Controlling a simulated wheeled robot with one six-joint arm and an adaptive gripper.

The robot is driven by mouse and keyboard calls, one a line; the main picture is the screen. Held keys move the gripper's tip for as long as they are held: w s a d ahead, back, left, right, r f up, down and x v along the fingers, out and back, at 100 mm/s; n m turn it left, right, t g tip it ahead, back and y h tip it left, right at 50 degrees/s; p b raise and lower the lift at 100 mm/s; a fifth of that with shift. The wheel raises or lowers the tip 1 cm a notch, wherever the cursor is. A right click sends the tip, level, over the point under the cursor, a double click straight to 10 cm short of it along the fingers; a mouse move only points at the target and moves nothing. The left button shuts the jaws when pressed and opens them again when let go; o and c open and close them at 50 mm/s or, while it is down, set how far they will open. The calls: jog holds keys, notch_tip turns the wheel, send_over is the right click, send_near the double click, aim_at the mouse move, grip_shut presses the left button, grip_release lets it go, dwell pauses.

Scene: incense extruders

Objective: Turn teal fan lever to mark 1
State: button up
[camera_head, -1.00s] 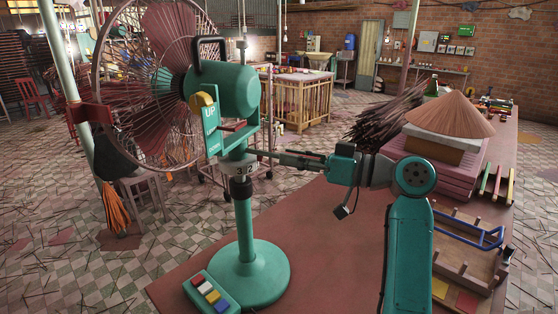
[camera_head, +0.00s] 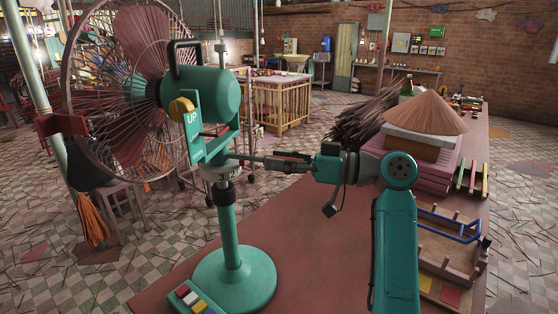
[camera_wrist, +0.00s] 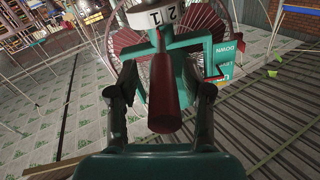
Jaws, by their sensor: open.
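The teal fan (camera_head: 208,95) stands on a round teal base at the table's left side, its cage facing left. In the wrist view the band (camera_wrist: 152,17) shows a 2 and a 1. A dark red tapered lever (camera_wrist: 165,105) sticks out below the band toward the camera, its narrow red end close to the 1. My gripper (camera_wrist: 163,88) is open, with one finger on each side of the lever; whether either touches is unclear. In the head view my gripper (camera_head: 268,160) reaches the post from the right.
A button panel (camera_head: 193,299) lies by the fan base. A wooden tray (camera_head: 447,245) lies right of my arm. The tabletop between is clear.

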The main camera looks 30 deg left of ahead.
jog(key=v, duration=1.1)
jog(key=shift+d, duration=0.3)
jog(key=shift+w+d, duration=0.1)
jog(key=shift+w, duration=0.1)
